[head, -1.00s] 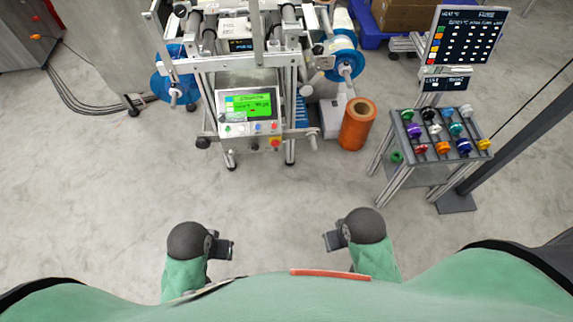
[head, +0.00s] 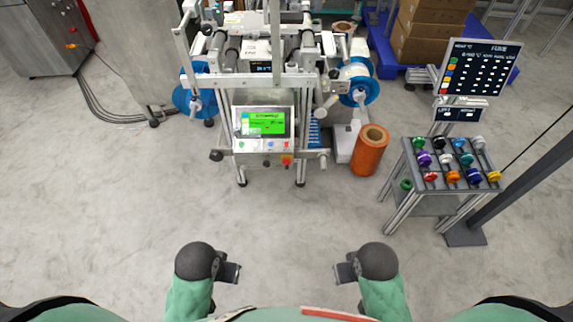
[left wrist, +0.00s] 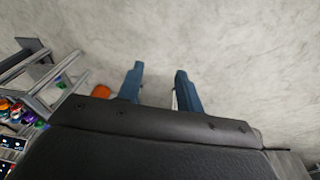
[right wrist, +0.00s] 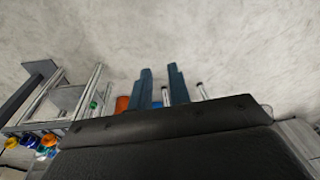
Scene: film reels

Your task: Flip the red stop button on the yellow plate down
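The red stop button (head: 286,159) sits at the lower right corner of the machine's control panel, below the green screen (head: 264,123). The yellow plate (head: 290,164) behind it shows only as a thin edge, and the button's exact position is too small to tell. My left gripper (head: 236,273) is open and empty, low in the head view and well short of the machine. My right gripper (head: 340,270) is open and empty at about the same height, also far from the panel. The left wrist view shows parted fingers (left wrist: 158,72). The right wrist view shows a narrower gap (right wrist: 160,72).
An orange roll (head: 370,150) stands on the floor right of the machine. A rack with coloured knobs (head: 450,160) and a display board (head: 472,68) stands further right. A dark post (head: 510,180) leans beside it. The floor before the machine is clear.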

